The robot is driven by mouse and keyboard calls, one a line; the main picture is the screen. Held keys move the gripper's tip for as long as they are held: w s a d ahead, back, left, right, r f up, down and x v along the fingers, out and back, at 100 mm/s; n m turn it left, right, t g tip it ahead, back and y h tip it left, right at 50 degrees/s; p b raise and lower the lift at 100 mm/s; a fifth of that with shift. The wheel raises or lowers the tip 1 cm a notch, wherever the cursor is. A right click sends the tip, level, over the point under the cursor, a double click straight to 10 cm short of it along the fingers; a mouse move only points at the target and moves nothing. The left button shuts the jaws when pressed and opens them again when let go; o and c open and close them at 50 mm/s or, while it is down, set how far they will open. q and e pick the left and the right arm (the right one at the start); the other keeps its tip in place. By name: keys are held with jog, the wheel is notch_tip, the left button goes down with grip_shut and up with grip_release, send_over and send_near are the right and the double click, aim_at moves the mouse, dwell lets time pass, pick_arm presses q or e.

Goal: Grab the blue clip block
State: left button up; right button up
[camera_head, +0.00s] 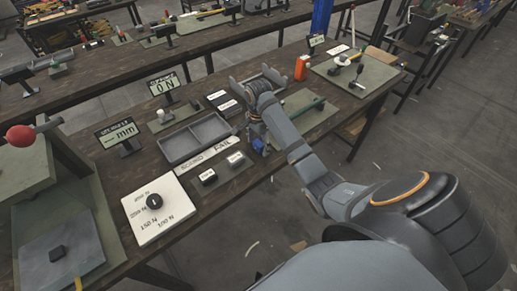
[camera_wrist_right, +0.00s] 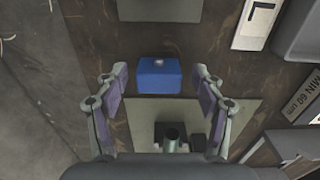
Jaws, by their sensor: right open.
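The blue clip block (camera_wrist_right: 159,76) sits on the dark wooden table in the right wrist view, with a small pale knob on top. My right gripper (camera_wrist_right: 160,71) is open, with one finger to the left and one to the right of the block. Gaps show between the block and both fingers, and I cannot tell how far above the table they are. In the head view a bit of blue (camera_head: 258,145) shows beside my right gripper (camera_head: 256,138), and my arm hides much of that spot. My left gripper is out of view.
A grey two-compartment tray (camera_head: 173,160) and a white dial panel (camera_head: 131,207) stand to the left. A press with a red ball (camera_head: 20,136) is at the far left. An orange bottle (camera_head: 300,67) stands behind. A green plate (camera_wrist_right: 236,112) lies near the block.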

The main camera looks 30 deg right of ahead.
aim_at(258, 143)
jog(key=shift+r, duration=0.1)
jog(key=shift+c, duration=0.7)
jog(key=c, duration=0.9)
jog(key=shift+r, duration=0.1)
jog(key=shift+r, duration=0.3)
notch_tip(258, 143, up, 3)
jog(key=shift+f+p, duration=0.2)
jog(key=shift+p, duration=0.6)
jog(key=s+a+r+p, duration=0.2)
jog(key=s+r+p, duration=0.2)
jog(key=s+p, duration=0.2)
jog(key=s+a+r+p, duration=0.3)
jog(key=s+r+p, duration=0.2)
jog(key=s+p, duration=0.2)
jog(key=shift+a+r+p, duration=0.3)
jog(key=shift+p, duration=0.15)
